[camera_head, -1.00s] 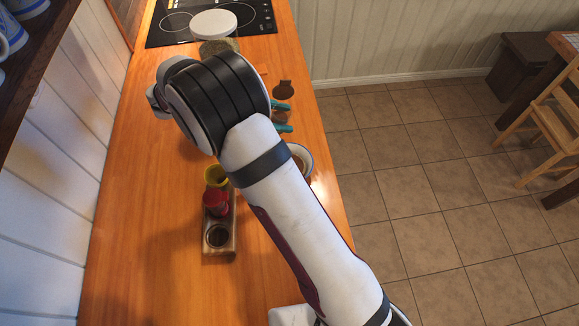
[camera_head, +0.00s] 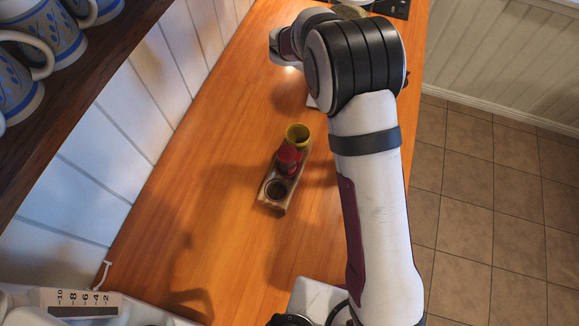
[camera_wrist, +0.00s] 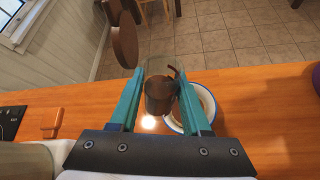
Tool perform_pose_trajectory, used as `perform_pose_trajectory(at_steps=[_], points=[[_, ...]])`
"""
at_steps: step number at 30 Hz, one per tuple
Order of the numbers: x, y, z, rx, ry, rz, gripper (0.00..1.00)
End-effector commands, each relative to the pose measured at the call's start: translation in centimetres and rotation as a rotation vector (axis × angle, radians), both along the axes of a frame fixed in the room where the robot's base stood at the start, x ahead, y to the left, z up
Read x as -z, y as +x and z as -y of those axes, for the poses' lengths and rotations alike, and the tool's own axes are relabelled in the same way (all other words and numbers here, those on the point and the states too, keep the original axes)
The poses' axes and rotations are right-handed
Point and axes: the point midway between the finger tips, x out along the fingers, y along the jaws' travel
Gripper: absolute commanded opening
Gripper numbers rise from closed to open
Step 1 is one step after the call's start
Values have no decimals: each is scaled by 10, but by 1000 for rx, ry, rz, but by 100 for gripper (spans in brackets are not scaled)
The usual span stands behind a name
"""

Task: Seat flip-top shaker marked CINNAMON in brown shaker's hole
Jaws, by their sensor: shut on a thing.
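My gripper (camera_wrist: 160,103) has teal fingers, seen in the wrist view shut on a clear shaker (camera_wrist: 159,96) with brown contents. No CINNAMON marking is readable. A brown rounded part (camera_wrist: 125,42) shows at upper left of the shaker; I cannot tell whether it is its flip-top. In the head view my arm hides the gripper and the shaker. The wooden holder (camera_head: 268,206) stands on the counter, nearer than the arm's wrist. It holds a yellow shaker or cup (camera_head: 298,135) at the far end and a red shaker (camera_head: 288,158) in the middle. Its near hole (camera_head: 277,189) is empty and dark.
A white bowl with a blue rim (camera_wrist: 207,105) lies beyond the fingers, partly behind the shaker. A black hob (camera_wrist: 12,120) is at left in the wrist view. Blue-patterned mugs (camera_head: 45,50) stand on a shelf. The counter (camera_head: 200,150) left of the holder is clear.

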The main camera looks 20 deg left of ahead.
Motion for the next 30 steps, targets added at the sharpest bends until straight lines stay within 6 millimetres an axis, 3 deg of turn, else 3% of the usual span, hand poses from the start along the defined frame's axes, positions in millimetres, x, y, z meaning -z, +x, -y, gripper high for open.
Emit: perform_pose_trajectory(at_steps=[16,19,23,30], points=[[-7,2,2,-24,1,3,0],[-37,11,12,-141,2,6,0],[-98,19,31,-422,2,10,0],[-179,7,49,-823,-2,9,0]])
